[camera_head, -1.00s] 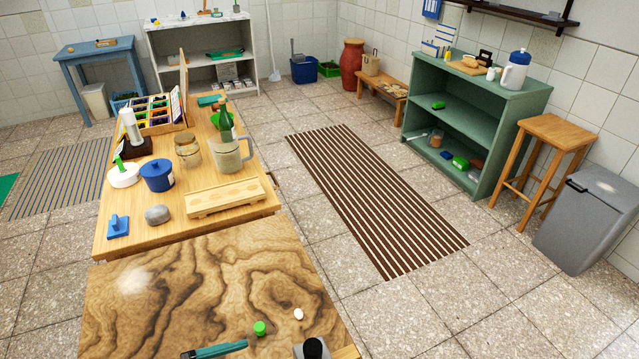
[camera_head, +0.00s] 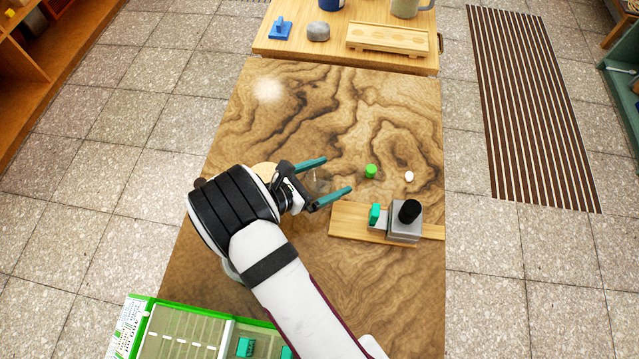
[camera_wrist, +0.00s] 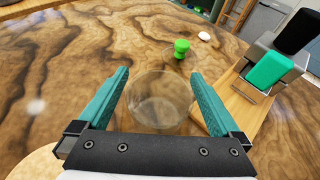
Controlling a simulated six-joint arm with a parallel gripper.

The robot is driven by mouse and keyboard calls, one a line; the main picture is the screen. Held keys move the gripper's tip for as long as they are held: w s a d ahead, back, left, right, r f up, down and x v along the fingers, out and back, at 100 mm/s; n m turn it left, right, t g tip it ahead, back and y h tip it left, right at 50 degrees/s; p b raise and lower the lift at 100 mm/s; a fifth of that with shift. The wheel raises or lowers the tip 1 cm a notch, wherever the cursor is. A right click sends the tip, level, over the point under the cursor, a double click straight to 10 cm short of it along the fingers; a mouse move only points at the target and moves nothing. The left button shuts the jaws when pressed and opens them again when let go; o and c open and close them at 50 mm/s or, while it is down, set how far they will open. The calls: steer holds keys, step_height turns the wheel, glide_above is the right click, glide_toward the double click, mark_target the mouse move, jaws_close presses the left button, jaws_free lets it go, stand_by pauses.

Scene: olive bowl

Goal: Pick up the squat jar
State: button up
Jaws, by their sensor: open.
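A clear glass jar, low and wide, stands on the swirled-wood table (camera_head: 300,110); I take it for the squat jar (camera_wrist: 160,102). In the wrist view it sits between the two teal fingers of my gripper (camera_wrist: 159,74). A gap shows between the jar and each finger near the tips. In the head view my gripper (camera_head: 338,175) is open, with its fingers pointing right, and the jar (camera_head: 318,184) shows only faintly between them. The jar looks empty. Its near side is partly hidden by the gripper body in the wrist view.
A green piece (camera_head: 371,171) and a white egg-shaped thing (camera_head: 409,176) lie beyond the fingertips. A wooden board (camera_head: 350,222) carries a grey block with a black knob (camera_head: 408,212). A pale round wooden piece (camera_head: 264,170) is beside the gripper. The table's far part is clear.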

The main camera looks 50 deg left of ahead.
steer(key=shift+w+f, duration=0.1)
steer(key=shift+w, duration=0.15)
jaws_close()
stand_by(0.3)
